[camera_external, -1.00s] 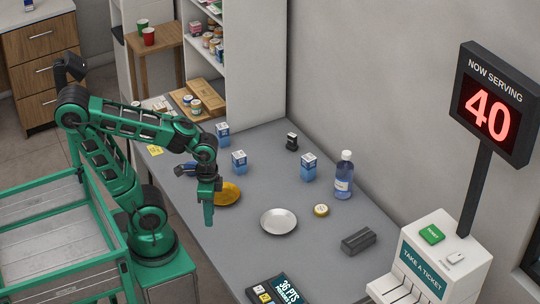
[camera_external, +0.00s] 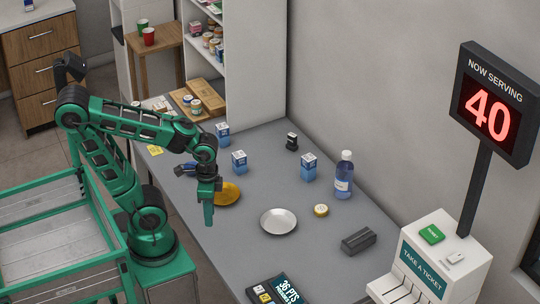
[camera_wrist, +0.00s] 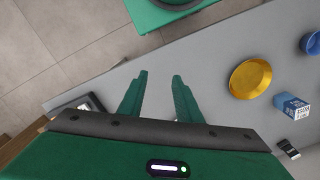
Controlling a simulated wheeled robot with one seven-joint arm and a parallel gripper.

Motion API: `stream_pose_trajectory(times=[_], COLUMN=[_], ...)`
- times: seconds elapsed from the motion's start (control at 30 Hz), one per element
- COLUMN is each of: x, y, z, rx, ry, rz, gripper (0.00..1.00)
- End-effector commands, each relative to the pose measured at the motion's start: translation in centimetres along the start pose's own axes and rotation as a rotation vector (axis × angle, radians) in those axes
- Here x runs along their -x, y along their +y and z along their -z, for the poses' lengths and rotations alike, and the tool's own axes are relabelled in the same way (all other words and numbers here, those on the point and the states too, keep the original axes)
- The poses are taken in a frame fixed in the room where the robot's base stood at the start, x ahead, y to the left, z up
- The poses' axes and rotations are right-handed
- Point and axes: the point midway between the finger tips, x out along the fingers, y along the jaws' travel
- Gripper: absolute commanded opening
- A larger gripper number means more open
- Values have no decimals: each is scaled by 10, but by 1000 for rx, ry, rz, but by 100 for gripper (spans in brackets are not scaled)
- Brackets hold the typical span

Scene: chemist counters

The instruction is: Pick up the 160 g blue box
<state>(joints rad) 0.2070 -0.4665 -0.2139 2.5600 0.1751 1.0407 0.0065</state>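Three blue-and-white boxes stand on the grey counter in the external view: one at the back left (camera_external: 222,133), one in the middle (camera_external: 239,162) and one farther right (camera_external: 308,168). Their printed weights are too small to read, so I cannot tell which is 160 g. My gripper (camera_external: 208,214) points down near the counter's front edge, beside a yellow dish and apart from all the boxes. In the wrist view my gripper (camera_wrist: 159,78) has its fingers spread with nothing between them. One blue box (camera_wrist: 291,105) shows at the right there.
The yellow dish (camera_external: 229,194) and a silver dish (camera_external: 278,221) lie on the counter. A clear blue bottle (camera_external: 344,175), a small yellow-lidded jar (camera_external: 321,210), a small black object (camera_external: 291,142) and a dark block (camera_external: 358,241) stand around the right box. A shelf stands behind.

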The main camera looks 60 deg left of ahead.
Motion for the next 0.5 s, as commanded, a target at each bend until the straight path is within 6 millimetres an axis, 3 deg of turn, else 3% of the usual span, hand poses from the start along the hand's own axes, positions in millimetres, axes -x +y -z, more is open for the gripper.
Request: stream_pose_trajectory(times=[0.03, 0.13, 0.17, 0.5], x=[0, 0, 0, 4], y=[0, 0, 0, 3], z=[0, 0, 0, -7], rx=[0, 0, 0, -6], ry=[0, 0, 0, 10], rz=[0, 0, 0, 10], gripper=[31, 53, 55, 55])
